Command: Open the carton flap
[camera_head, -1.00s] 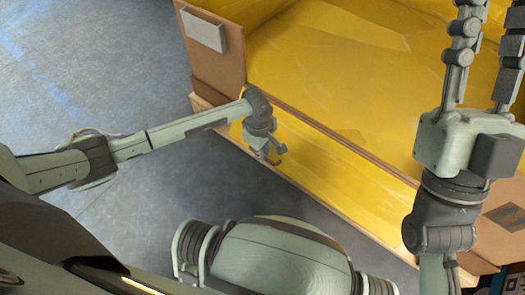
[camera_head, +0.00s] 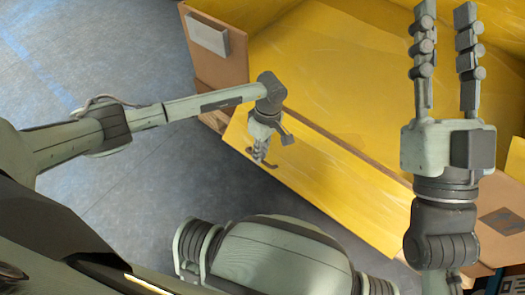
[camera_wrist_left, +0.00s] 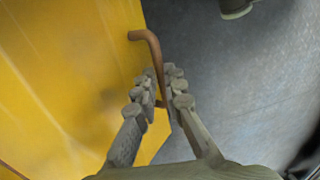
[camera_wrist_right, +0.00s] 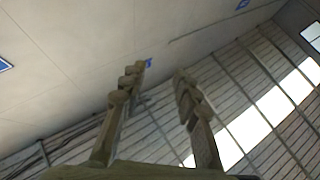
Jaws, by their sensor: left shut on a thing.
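The carton (camera_head: 340,75) has a yellow interior and brown cardboard edges. Its yellow front flap (camera_head: 330,185) slants outward and down along the near side. My left gripper (camera_head: 261,152) is at the flap's left part. In the left wrist view, its fingers (camera_wrist_left: 157,92) are shut on a bent brown handle (camera_wrist_left: 149,42) at the edge of the yellow flap (camera_wrist_left: 60,85). The fingers hide part of the handle. My right gripper (camera_head: 446,50) is raised, open and empty, its fingers apart and pointing up; the right wrist view (camera_wrist_right: 160,85) shows only ceiling and wall between them.
A brown side panel (camera_head: 232,65) with a grey block (camera_head: 207,34) stands at the carton's left. A brown panel with a dark diamond mark (camera_head: 500,220) is at the right. Open grey floor (camera_head: 130,40) lies to the left of the carton and in front of it.

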